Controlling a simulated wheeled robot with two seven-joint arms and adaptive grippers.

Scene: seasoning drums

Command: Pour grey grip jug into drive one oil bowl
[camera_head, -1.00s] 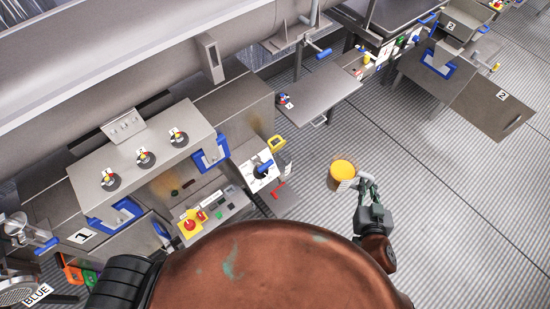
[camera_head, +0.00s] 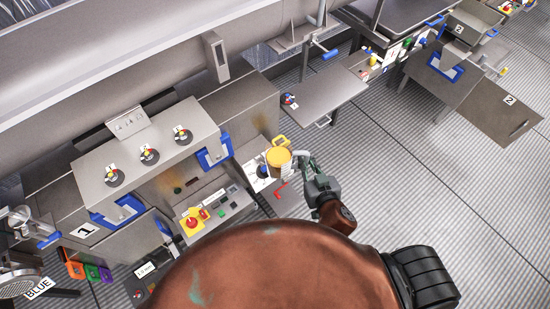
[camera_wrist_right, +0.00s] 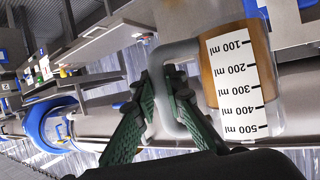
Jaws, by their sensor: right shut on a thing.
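The jug (camera_head: 279,160) holds amber-yellow liquid and shows from above, about upright, near the middle of the head view. In the right wrist view, the clear jug (camera_wrist_right: 208,72) has a white millilitre scale and a grey handle (camera_wrist_right: 172,50). My right gripper (camera_head: 305,163) is shut on that handle, its green fingers (camera_wrist_right: 163,92) around it. My left gripper is not in view.
A control box with a red button (camera_head: 193,222) stands left of the jug. The steel cabinet marked 1 (camera_head: 84,231) and its blue handles lie further left. A steel shelf (camera_head: 325,98) juts out behind right. The striped floor at right is clear.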

